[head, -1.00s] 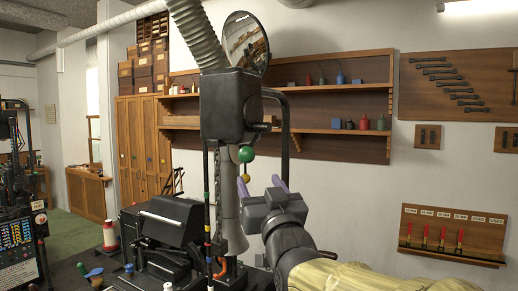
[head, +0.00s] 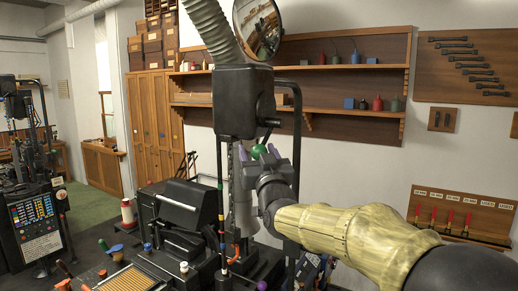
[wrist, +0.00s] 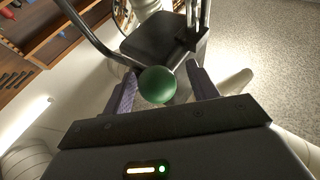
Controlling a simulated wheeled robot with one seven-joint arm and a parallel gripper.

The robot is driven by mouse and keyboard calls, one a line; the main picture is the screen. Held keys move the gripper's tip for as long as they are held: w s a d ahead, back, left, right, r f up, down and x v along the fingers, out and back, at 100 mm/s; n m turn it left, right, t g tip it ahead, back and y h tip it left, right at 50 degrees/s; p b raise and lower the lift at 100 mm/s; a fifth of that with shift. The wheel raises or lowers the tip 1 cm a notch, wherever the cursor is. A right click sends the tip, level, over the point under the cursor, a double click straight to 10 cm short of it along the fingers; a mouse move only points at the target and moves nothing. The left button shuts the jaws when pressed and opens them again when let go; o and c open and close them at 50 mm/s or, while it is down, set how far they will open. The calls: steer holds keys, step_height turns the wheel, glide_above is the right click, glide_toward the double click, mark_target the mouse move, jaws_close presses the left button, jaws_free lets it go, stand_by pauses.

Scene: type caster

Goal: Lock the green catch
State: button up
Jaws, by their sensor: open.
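The green catch shows as a round green knob (head: 258,150) on the side of the tall black machine (head: 243,100), below its boxy head. In the wrist view the green knob (wrist: 157,85) sits between the two purple fingers, with a gap to the right finger; its left edge is close to the left finger. My gripper (head: 264,152) is open at the knob, and its fingers partly cover the knob in the head view. My gripper (wrist: 161,83) also shows open in the wrist view. The lever behind the knob is hidden.
A bent black rail (head: 297,130) stands just right of the machine head. A grey flexible hose (head: 210,35) and a round mirror (head: 258,25) are above it. Shelves with bottles (head: 340,115) hang on the wall behind. A keyboard (head: 130,282) lies at lower left.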

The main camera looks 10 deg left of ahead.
steer(key=shift+s, duration=0.1)
steer(key=shift+w+d, duration=0.15)
steer(key=shift+w, duration=0.05)
steer(key=c, duration=0.7)
jaws_close()
